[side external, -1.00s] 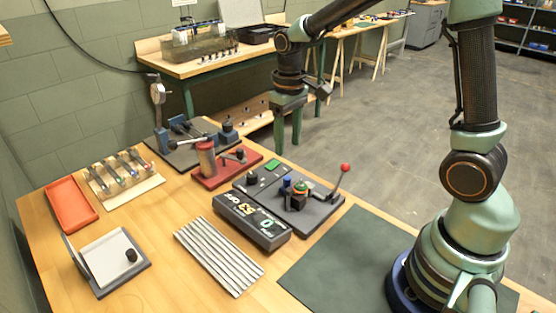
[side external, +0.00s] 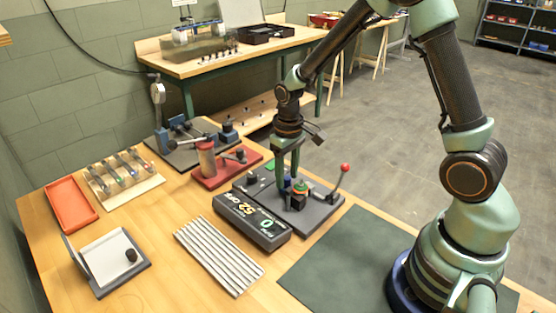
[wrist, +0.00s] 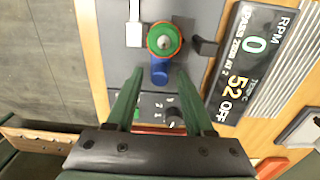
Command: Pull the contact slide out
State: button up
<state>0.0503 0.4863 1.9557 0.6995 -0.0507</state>
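The contact slide appears to be the blue knobbed piece (wrist: 159,72) beside a round green and orange part (wrist: 163,40) on the grey test plate (side external: 318,211). In the wrist view the blue piece lies between my gripper's (wrist: 158,76) two fingertips, with a gap on each side. My gripper (side external: 287,183) is open and points down over the plate in the side view. There its fingers partly hide the blue piece, and I cannot tell the fingertips' exact height. The green and orange part (side external: 300,189) stands just right of the fingers.
A lever with a red knob (side external: 344,168) rises at the plate's right. A display box (side external: 251,220) reading 0, 52 and OFF stands along its front. A black dial (wrist: 173,114) is under my gripper. A red fixture (side external: 224,170) stands behind left. A green mat (side external: 345,262) is clear.

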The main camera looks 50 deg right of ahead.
grip_shut()
dwell(1.2)
